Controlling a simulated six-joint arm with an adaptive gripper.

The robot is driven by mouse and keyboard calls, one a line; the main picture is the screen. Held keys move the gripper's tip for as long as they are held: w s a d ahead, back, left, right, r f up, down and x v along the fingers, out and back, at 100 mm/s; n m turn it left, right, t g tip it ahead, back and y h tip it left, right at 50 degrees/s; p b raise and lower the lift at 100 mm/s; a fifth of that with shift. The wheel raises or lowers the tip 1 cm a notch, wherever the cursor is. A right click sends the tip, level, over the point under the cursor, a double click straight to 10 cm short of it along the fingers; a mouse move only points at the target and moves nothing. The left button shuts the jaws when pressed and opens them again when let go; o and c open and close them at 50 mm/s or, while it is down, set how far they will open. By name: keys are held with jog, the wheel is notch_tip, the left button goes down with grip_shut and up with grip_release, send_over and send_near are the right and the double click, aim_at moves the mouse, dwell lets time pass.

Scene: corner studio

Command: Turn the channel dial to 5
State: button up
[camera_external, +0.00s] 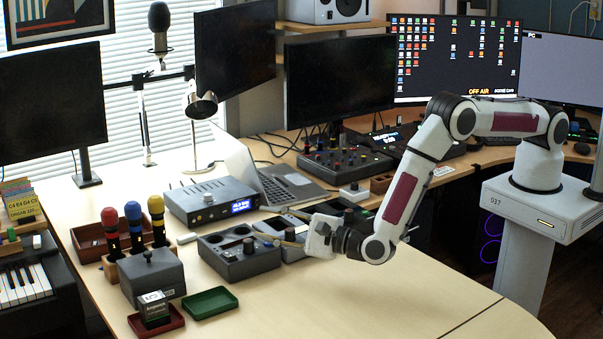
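My gripper (271,223) reaches left from the arm, low over the middle of the desk. Its two thin fingers appear spread apart, with nothing visibly held between them. Below and left of it sits a dark grey control box (240,262) with round wells and a small knob (248,245) on top. Another grey unit (277,226) lies under and behind the fingers, partly hidden by them. Contact between the fingers and any knob is not clear.
A blue-display receiver (210,201) and laptop (271,184) stand behind. Left are microphones in a wooden holder (115,272), a grey knobbed box (152,276), and red (156,324) and green (209,303) trays. The front right desk (380,300) is clear.

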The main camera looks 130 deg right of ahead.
aim_at(248, 241)
jog(key=shift+s+f+m+t+y, duration=0.1)
jog(key=shift+f+m+t+y, duration=0.25)
jog(key=shift+m+t, duration=0.4)
jog(key=f+m+y, duration=0.1)
jog(key=m, duration=0.1)
jog(key=s+a+f+m+t+y, duration=0.1)
jog(key=m, duration=0.1)
jog(key=a+f+m+t+y, duration=0.1)
jog(key=m, duration=0.2)
jog(key=shift+s+a+f+t, duration=0.15)
jog(key=shift+f+t, duration=0.1)
jog(key=shift+f, duration=0.15)
jog(key=shift+x, duration=3.9)
jog(key=shift+f, duration=0.1)
grip_shut()
